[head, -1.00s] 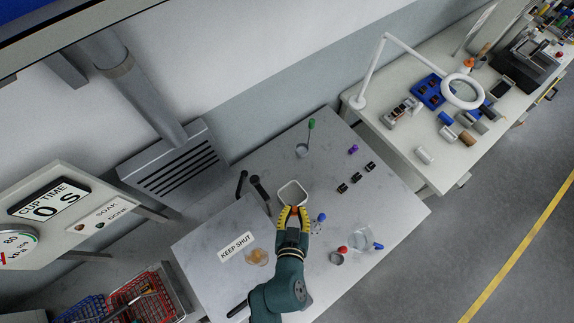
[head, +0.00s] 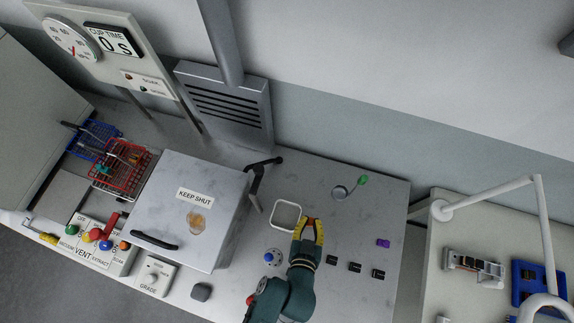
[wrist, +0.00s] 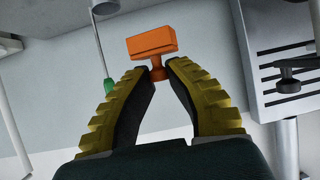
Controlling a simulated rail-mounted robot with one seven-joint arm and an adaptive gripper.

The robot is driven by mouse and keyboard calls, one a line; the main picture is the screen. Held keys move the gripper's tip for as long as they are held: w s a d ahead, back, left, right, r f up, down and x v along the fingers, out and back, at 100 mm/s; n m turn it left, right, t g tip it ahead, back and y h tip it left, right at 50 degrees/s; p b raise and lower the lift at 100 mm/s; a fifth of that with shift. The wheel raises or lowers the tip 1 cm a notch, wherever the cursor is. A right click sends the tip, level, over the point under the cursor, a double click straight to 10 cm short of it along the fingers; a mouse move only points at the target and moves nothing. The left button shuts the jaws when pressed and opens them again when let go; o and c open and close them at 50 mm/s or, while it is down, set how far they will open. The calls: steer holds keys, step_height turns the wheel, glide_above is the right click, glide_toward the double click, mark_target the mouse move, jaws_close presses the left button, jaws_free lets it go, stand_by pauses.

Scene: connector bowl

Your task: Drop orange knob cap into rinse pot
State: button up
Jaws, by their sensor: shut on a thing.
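The orange knob cap (wrist: 152,43) is pinched by its narrow stem between the fingertips of my gripper (wrist: 157,72), with its wide block end beyond the tips. In the head view my gripper (head: 312,222) is over the table beside the lower right of a white square-rimmed open container (head: 286,214); the cap is hardly visible there. A small round grey pot (head: 340,193) with a green-ended rod (head: 362,180) stands farther back to the right. No label tells me which vessel is the rinse pot.
A box marked KEEP SHUT (head: 183,235) stands left, with a black-handled fixture (head: 257,180) beside it. Several black pieces (head: 354,267) and a purple piece (head: 383,243) lie to the right. A blue-topped item (head: 269,257) is near my arm.

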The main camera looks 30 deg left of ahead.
steer(key=s+a+f+n+g+y+b, duration=0.1)
steer(key=a+f+n+g+y+b, duration=0.1)
steer(key=a, duration=0.5)
steer(key=f+n+y+b, duration=0.1)
steer(key=n+y+b, duration=0.1)
steer(key=b, duration=0.1)
steer(key=shift+s+a+f+n, duration=0.25)
steer(key=shift+s+f+n, duration=0.05)
steer(key=shift+f, duration=0.05)
step_height(320, 180, down, 6)
steer(key=b, duration=0.4)
steer(key=shift+r, duration=0.15)
steer(key=o, duration=0.8)
steer(key=shift+c, duration=0.2)
steer(key=v, duration=1.2)
steer(key=shift+d, duration=0.2)
